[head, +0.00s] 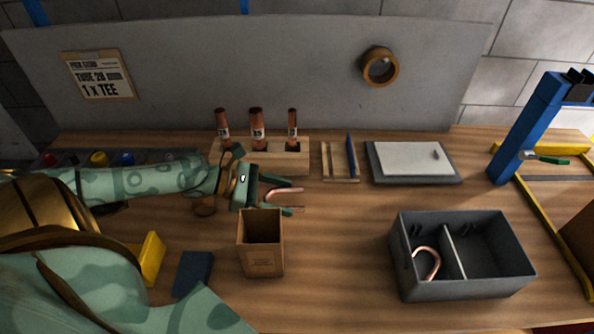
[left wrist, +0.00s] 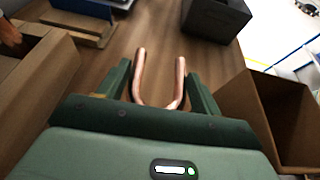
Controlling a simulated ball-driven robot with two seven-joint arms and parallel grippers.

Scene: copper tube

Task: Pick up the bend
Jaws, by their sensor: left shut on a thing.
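A U-shaped copper bend (head: 288,189) is between the jaws of my left gripper (head: 285,197), behind the small brown box. In the left wrist view the bend (left wrist: 139,76) has its curved end close to the palm and its two open legs pointing away. The green fingers of my left gripper (left wrist: 160,88) are shut on it, one on each side. How high it is above the table is hard to tell. Another curved copper piece (head: 436,266) lies in the left compartment of the grey bin (head: 408,284). My right gripper is not in view.
A wooden rack (head: 260,160) with several upright copper-coloured pieces stands behind my left gripper. The open brown box (head: 262,262) stands just in front of it. A white-topped tray (head: 415,160) and a blue post (head: 528,125) are farther right. Bare wood lies between box and bin.

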